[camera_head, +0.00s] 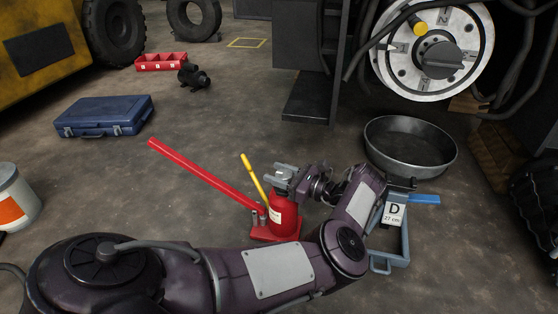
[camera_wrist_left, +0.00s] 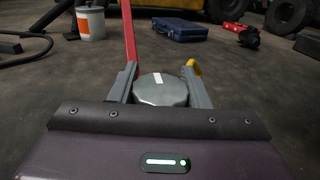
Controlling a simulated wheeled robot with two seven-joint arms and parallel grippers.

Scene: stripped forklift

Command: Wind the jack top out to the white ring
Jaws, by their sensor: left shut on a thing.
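The red jack (camera_head: 284,222) stands upright on the floor, its long red handle (camera_head: 200,172) slanting up to the left and a yellow lever (camera_head: 253,178) rising beside it. My left gripper (camera_head: 285,174) is at the top of the jack. In the left wrist view my left gripper (camera_wrist_left: 162,80) has its two fingers on either side of the round grey jack top (camera_wrist_left: 160,91), shut on it. A short white mark shows on that top. The white ring is not visible; the gripper covers part of the jack's upper end. My right gripper is not in view.
A blue-grey frame (camera_head: 405,248) with a "D 27 mm" tag (camera_head: 393,214) stands right of the jack, beside my left arm. A round metal pan (camera_head: 410,165) lies behind it. A blue case (camera_head: 104,115) lies at the left.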

